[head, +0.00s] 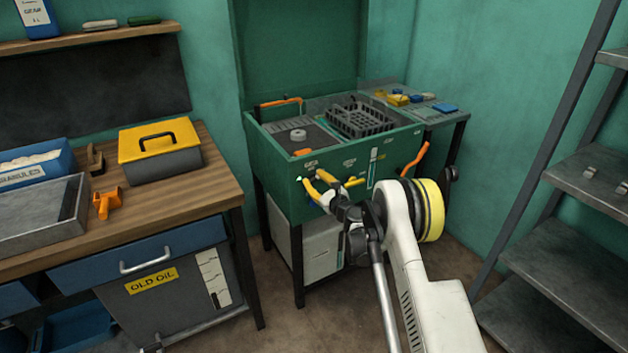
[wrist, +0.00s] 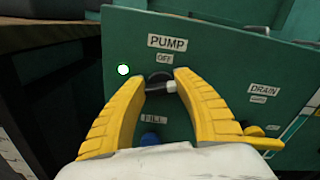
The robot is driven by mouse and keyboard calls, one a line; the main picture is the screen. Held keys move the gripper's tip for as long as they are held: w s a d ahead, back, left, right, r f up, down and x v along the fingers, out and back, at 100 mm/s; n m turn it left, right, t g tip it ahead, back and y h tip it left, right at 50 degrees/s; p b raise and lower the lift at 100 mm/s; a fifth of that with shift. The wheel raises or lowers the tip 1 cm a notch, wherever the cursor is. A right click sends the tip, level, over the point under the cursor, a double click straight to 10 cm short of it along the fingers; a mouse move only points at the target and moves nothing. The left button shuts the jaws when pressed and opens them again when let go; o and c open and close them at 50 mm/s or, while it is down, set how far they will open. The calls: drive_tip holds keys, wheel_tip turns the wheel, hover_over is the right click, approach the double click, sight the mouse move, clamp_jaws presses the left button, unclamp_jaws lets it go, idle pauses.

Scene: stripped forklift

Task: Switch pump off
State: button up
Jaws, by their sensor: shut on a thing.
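The pump switch (wrist: 160,86) is a dark knob with a light pointer on the green front panel, below the labels PUMP (wrist: 167,42) and OFF. My gripper (wrist: 162,82) has its two yellow fingers closed around the knob in the wrist view. A green-white lamp (wrist: 123,69) is lit to the left of the knob. In the head view my gripper (head: 316,184) is at the front left of the green parts washer (head: 275,150). The knob is hidden there by the fingers. Which way the pointer is set is hard to tell.
A DRAIN label (wrist: 263,88) and a yellow handle (wrist: 262,141) are right of the knob. A blue button (wrist: 150,139) is below it. An orange handle (head: 415,160) sticks out on the panel's right. A workbench (head: 170,198) stands left, metal shelves (head: 570,258) right.

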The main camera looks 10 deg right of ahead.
drive_tip(key=shift+n, duration=0.3)
drive_tip(key=n, duration=0.6)
drive_tip(key=shift+a, duration=0.1)
drive_tip(key=n, duration=0.7)
drive_tip(key=shift+f, duration=0.15)
drive_tip(key=shift+n, duration=0.3)
drive_tip(key=o, duration=1.2)
drive_tip(key=shift+c, duration=0.2)
drive_tip(key=v, duration=1.2)
